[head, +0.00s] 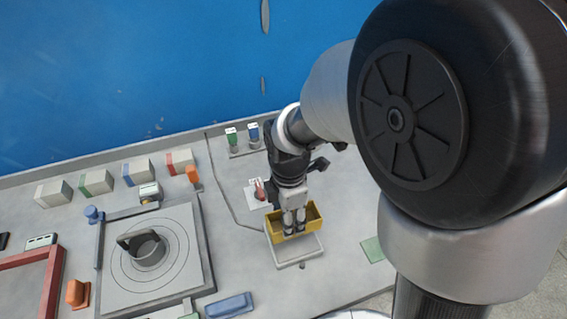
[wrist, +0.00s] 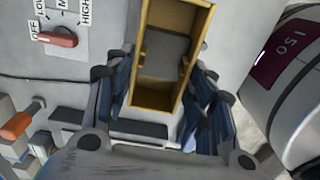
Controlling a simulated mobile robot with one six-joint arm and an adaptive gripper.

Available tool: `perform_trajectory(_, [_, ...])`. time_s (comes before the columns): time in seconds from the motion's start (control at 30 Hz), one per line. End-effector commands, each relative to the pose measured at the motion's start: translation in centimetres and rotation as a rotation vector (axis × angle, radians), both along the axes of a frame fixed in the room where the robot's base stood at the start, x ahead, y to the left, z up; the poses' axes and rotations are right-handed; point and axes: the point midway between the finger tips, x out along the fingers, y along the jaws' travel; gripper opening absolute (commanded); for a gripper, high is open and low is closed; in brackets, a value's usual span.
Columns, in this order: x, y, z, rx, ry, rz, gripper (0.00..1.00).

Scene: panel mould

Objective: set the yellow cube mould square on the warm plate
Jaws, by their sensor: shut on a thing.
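The yellow mould (head: 313,215) is an open-topped rectangular box. My gripper (head: 294,224) is shut on it from above. In the wrist view the mould (wrist: 154,98) sits between the two dark fingers of my gripper (wrist: 160,88), with a grey surface showing inside its yellow walls. The pale grey warm plate (head: 302,252) lies under the mould in the head view, its front part bare and its back part hidden. The mould covers the back of the plate; I cannot tell whether it touches the plate or hangs just above it.
A red dial (wrist: 58,39) marked OFF to HIGH stands beside the mould. Green and blue bottles (head: 232,137) stand behind. A green pad (head: 373,249) lies right, with clear bench between.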

Motion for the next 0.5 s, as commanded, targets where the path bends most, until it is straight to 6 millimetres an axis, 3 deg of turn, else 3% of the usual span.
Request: perform_trajectory(0.5, [0.0, 0.0, -5.4, 0.000, 0.000, 0.000, 0.21])
